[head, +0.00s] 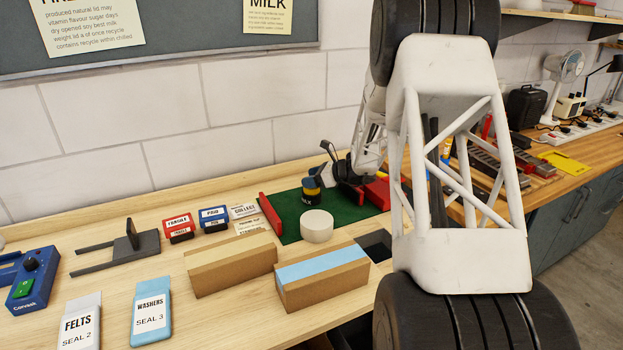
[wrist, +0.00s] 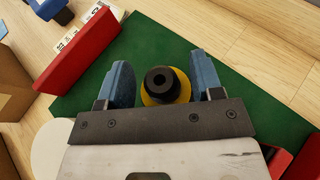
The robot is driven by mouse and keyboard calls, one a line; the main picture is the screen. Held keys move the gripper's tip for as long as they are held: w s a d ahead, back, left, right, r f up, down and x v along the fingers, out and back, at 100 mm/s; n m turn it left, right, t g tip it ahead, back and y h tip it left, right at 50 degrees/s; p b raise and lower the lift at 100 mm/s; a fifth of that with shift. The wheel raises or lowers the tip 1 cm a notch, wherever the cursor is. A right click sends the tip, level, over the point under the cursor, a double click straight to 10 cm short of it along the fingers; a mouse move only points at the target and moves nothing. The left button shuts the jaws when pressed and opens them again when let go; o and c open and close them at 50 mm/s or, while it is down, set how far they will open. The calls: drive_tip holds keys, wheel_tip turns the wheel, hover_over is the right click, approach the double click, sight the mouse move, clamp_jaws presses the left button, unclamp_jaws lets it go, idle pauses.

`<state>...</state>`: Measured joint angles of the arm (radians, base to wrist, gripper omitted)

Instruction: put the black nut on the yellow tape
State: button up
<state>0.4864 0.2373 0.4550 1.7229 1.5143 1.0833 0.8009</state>
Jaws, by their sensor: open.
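The black nut (wrist: 159,79), a dark piece with a round hole, shows between my fingers in the wrist view. The yellow tape (wrist: 179,88) shows around and below it, so the nut is over the tape; this view does not make contact plain. My gripper (wrist: 161,82) is open, with one blue finger on each side and gaps to the nut. In the head view my gripper (head: 325,172) is low over the green mat, at a small stack with a yellow band (head: 311,192). The nut is hard to make out there.
The green mat (head: 345,217) has a red bar (head: 269,214) along its left side. A white round block (head: 317,226) stands near its front. Two cardboard boxes (head: 232,270) stand in front. My arm hides part of the bench.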

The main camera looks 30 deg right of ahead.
drive_tip(key=shift+r, duration=0.15)
drive_tip(key=shift+s+d+r, duration=0.1)
drive_tip(key=shift+s+d, duration=0.05)
drive_tip(key=v, duration=1.1)
drive_tip(key=shift+s+d, duration=0.25)
drive_tip(key=shift+a, duration=0.1)
drive_tip(key=s+a+r+n+g+h, duration=0.1)
drive_tip(key=s+a+r+n+g, duration=0.2)
drive_tip(key=s+a+r+n, duration=0.65)
drive_tip(key=s+a+n+g+h, duration=0.1)
drive_tip(key=s+a+n+g, duration=0.2)
drive_tip(key=s+a, duration=0.75)
drive_tip(key=s+a+n+h, duration=0.3)
drive_tip(key=s+a+n, duration=0.3)
drive_tip(key=s, duration=0.5)
drive_tip(key=s+a+r+n+h, duration=0.1)
drive_tip(key=s+a+n+h, duration=0.3)
drive_tip(key=s, duration=0.8)
drive_tip(key=a+n, duration=0.2)
drive_tip(key=n, duration=0.2)
drive_tip(key=shift+s+a+r+g+h, duration=0.2)
drive_tip(key=shift+s+r+g+h, duration=0.1)
drive_tip(key=shift+g, duration=0.1)
